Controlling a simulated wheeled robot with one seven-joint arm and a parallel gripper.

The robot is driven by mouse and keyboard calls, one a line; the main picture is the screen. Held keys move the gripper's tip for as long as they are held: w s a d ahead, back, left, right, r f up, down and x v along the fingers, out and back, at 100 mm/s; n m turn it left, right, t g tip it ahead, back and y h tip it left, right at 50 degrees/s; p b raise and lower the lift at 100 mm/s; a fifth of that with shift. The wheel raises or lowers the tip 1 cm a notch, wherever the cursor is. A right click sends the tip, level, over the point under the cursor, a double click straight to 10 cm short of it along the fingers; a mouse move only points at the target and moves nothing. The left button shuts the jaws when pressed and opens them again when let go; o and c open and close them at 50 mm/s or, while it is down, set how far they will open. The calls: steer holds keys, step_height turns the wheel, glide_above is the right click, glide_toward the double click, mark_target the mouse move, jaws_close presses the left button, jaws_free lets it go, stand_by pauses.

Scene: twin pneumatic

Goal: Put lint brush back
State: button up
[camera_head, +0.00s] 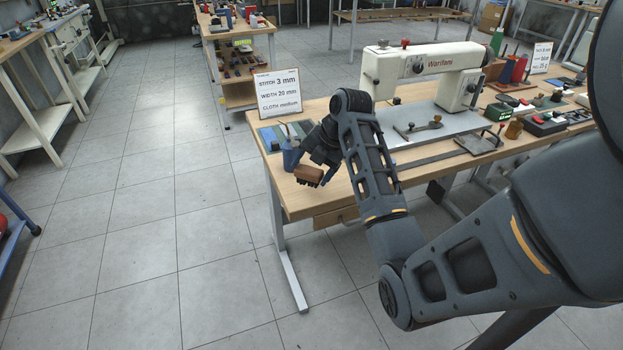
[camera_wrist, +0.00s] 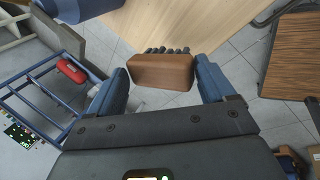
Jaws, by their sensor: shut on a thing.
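The lint brush (camera_head: 309,174) has a brown wooden back and dark bristles. My gripper (camera_head: 311,168) is shut on it near the left front corner of the sewing table (camera_head: 322,198). In the wrist view the lint brush (camera_wrist: 160,72) sits crosswise between the two blue-grey fingers of my gripper (camera_wrist: 158,84). Its bristles point away from the camera, toward the wooden table top (camera_wrist: 185,28). In the head view it shows at the table's edge; I cannot tell its exact height. My wrist hides part of the table behind it.
A blue cup-like thing (camera_head: 291,156) stands close left of my gripper. Behind it are a sign (camera_head: 278,94) and flat coloured pieces (camera_head: 268,138). The white sewing machine (camera_head: 430,62) stands to the right, with several small tools beyond.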

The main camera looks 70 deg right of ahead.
mark_target(312, 181)
steer(key=shift+w+a+f, duration=0.1)
steer(key=shift+f, duration=2)
steer(key=shift+f, duration=0.15)
steer(key=o, duration=1.2)
steer(key=shift+o, duration=0.2)
